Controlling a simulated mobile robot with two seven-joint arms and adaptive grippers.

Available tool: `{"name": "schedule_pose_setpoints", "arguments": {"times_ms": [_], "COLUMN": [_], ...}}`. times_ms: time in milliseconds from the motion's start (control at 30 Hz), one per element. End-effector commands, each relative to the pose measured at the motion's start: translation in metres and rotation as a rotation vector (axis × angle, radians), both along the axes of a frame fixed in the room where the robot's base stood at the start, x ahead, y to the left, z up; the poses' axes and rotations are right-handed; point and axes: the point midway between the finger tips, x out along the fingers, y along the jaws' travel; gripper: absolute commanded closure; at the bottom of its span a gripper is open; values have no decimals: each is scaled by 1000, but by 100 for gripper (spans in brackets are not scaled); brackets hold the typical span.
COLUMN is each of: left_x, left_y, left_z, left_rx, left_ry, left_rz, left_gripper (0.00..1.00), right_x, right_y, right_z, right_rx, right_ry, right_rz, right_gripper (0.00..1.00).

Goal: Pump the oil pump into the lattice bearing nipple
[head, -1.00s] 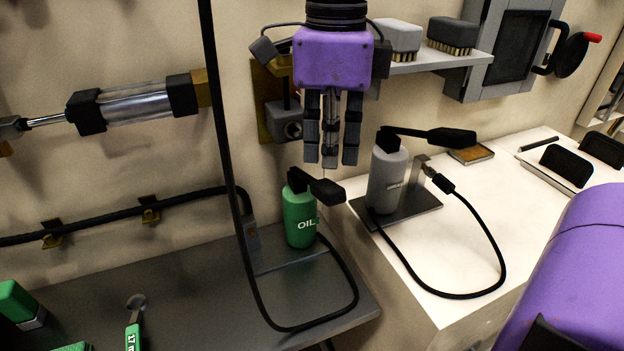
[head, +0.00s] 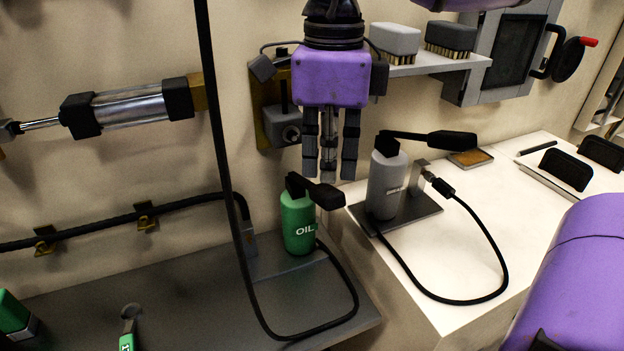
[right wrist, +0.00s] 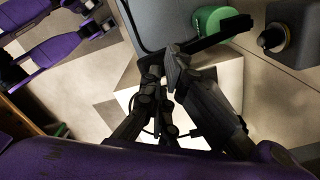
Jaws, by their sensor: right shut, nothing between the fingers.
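The oil pump (head: 298,224) is a green bottle marked OIL with a black lever (head: 318,192) on top. It stands upright on the dark grey bench. I cannot make out a lattice bearing nipple.
A grey pump (head: 386,185) with a black lever stands on the white counter (head: 455,240), right of the oil pump. A yellow wall plate with a grey block (head: 281,126) is behind my gripper. Brushes (head: 450,38) sit on a shelf. The dark bench (head: 215,300) is mostly clear.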

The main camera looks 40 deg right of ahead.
Motion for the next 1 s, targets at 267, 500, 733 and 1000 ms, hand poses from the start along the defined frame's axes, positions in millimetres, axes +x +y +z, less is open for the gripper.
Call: {"name": "schedule_pose_setpoints", "arguments": {"times_ms": [267, 500, 733, 1000], "left_x": [0, 0, -4, -9], "left_y": [0, 0, 0, 0], "left_z": [0, 0, -8, -18], "left_rx": [0, 0, 0, 0], "left_ry": [0, 1, 8, 19], "left_rz": [0, 0, 0, 0], "left_gripper": [59, 59, 59, 59], "right_x": [0, 0, -5, -14], "right_y": [0, 0, 1, 3], "right_z": [0, 0, -16, -39], "right_rx": [0, 0, 0, 0], "right_ry": [0, 0, 1, 1], "right_rz": [0, 0, 2, 1], "right_gripper": [100, 100, 100, 100]}}
